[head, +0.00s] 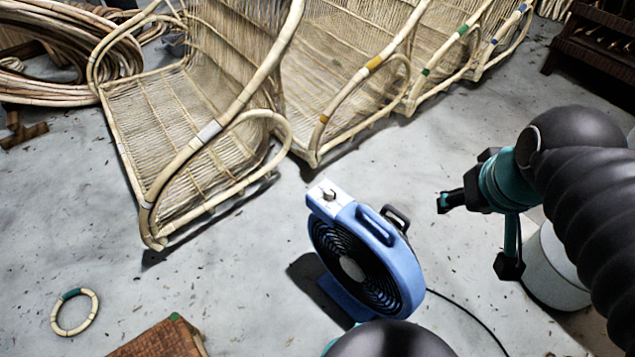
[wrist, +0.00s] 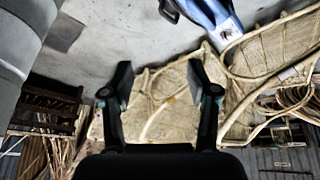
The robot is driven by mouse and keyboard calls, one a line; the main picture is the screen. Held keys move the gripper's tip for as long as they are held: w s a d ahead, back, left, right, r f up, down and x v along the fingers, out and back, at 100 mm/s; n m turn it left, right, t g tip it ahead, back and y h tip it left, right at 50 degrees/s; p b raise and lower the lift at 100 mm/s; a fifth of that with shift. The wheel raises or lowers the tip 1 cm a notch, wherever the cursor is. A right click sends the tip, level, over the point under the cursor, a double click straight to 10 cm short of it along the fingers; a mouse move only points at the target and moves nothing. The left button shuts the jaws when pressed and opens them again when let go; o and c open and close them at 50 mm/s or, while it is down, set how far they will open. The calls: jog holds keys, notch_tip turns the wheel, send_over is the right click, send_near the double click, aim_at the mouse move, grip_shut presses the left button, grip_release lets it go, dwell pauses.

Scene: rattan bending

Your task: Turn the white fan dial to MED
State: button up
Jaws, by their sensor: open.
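A blue floor fan (head: 376,258) stands on the concrete floor, with a black grille facing the lower left. A white control panel (head: 343,200) sits on its top corner and carries a small dial (head: 329,195). The dial's setting is too small to read. The fan (wrist: 203,11) also shows at the top of the wrist view, with its white panel (wrist: 226,28) toward me. My gripper (head: 442,202) is to the right of the fan, apart from it. In the wrist view my gripper (wrist: 160,77) has its two fingers spread with nothing between them.
Rattan chair frames (head: 180,120) stand in a row behind the fan. A white bucket (head: 550,270) is below my arm. A cable (head: 470,318) runs from the fan across the floor. Floor between gripper and chairs is clear.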

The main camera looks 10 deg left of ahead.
jog(key=w+a+f+n+g, duration=0.2)
jog(key=w+a+n, duration=0.7)
jog(key=w, duration=0.2)
jog(key=n+g+b, duration=0.2)
jog(key=n+g, duration=0.1)
jog(key=n, duration=0.6)
send_over(331, 189)
notch_tip(331, 189, down, 11)
notch_tip(331, 189, down, 13)
jog(key=shift+s+f, duration=0.1)
grip_shut()
